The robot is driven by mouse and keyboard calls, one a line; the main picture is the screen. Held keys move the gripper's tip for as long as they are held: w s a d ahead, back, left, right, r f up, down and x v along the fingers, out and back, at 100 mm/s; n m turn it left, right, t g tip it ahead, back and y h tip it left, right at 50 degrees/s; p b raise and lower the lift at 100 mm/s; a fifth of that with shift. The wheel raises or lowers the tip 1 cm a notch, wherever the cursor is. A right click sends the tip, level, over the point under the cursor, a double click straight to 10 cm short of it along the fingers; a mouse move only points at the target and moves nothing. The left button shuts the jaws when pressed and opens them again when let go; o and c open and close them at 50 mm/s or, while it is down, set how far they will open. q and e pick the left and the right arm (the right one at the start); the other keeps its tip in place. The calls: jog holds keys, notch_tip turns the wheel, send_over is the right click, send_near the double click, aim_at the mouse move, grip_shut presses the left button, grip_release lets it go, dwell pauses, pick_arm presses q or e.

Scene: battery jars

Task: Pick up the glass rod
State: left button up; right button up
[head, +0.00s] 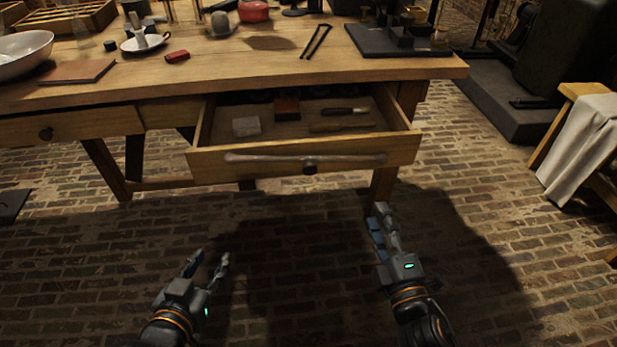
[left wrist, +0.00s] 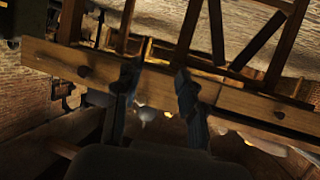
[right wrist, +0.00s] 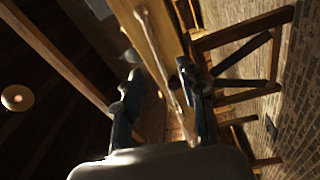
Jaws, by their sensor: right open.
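A long, pale, translucent rod with thicker ends, which looks like the glass rod (head: 305,159), lies level along the front of the open drawer (head: 209,163). I cannot tell whether it touches the drawer front. It also shows as a long pale rod in the right wrist view (right wrist: 154,48), running beyond the fingertips. My right gripper (head: 381,216) is open and empty, low in front of the drawer's right end; its fingers show in the right wrist view (right wrist: 157,74). My left gripper (head: 211,257) is open and empty, further left and apart from the drawer.
The drawer holds a grey block (head: 246,126), a reddish-brown block (head: 287,107) and a dark-handled tool (head: 345,111). The workbench (head: 240,72) above carries dishes and tools. A stool with a white cloth (head: 585,150) stands at right. Brick floor before the drawer is clear.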

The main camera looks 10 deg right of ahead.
jog(key=shift+w+a+r+b, duration=0.25)
jog(key=shift+w+r, duration=0.2)
jog(key=shift+w, duration=1.8)
jog(key=shift+w+a+r+b, duration=0.2)
jog(key=shift+w+r, duration=0.2)
jog(key=shift+w, duration=1.85)
jog(key=shift+w+a+r+b, duration=0.25)
jog(key=shift+w+r, duration=0.2)
jog(key=shift+w, duration=1.8)
pick_arm(q)
notch_tip(320, 180, up, 7)
jog(key=w+d+t+h, duration=0.1)
jog(key=t, duration=0.2)
jog(key=shift+w+d+t, duration=0.2)
jog(key=shift+w+t, duration=0.1)
jog(key=shift+f, duration=0.1)
pick_arm(e)
grip_shut()
